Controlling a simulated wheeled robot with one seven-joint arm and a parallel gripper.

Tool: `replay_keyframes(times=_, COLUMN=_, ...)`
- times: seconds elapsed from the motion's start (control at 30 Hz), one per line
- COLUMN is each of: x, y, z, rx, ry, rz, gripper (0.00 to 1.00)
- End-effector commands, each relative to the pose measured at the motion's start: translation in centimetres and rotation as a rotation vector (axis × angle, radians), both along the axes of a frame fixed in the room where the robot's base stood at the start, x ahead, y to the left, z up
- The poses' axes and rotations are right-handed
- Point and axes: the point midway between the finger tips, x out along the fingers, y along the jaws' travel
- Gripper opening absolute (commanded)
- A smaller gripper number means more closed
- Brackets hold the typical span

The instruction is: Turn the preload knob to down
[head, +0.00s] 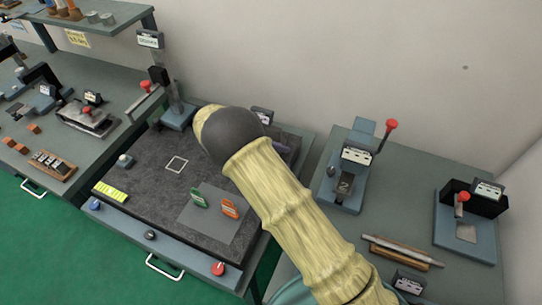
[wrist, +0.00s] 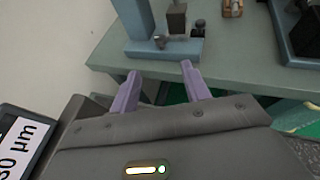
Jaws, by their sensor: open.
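I cannot tell for sure which knob is the preload knob. Several small knobs sit along the front edge of the dark-topped bench in the head view: a blue knob (head: 95,204), a black knob (head: 150,235) and a red knob (head: 218,268). My gripper (wrist: 160,72) shows in the wrist view with two purple fingers apart and nothing between them. In the head view my arm hides most of it; it is above the back right of the dark bench. Beyond the fingertips, the wrist view shows a blue-grey device (wrist: 140,48) with small dark knobs, apart from the fingers.
The dark bench top (head: 145,165) carries green and orange tags on a grey plate and a yellow-green block (head: 110,192). A blue post fixture (head: 178,115) stands at its back. A right bench holds a red-levered press (head: 345,185). A sign (wrist: 18,145) is close at lower left.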

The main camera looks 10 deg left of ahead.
Motion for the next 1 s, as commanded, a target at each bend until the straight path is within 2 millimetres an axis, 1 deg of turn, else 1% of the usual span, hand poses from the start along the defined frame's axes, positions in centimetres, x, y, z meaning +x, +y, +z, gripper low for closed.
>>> replay_keyframes(times=0.03, x=-0.1, y=0.9, z=0.1, rx=0.003, ry=-0.003, rz=0.002, gripper=0.47)
replay_keyframes(times=0.1, x=-0.3, y=1.7, z=0.5, rx=0.001, ry=-0.002, rz=0.001, gripper=0.47)
replay_keyframes(times=0.23, x=-0.5, y=2.5, z=1.0, rx=-0.001, ry=0.0, rz=0.0, gripper=0.47)
replay_keyframes(times=1.0, x=-0.5, y=2.6, z=1.1, rx=0.0, ry=0.0, rz=0.0, gripper=0.47)
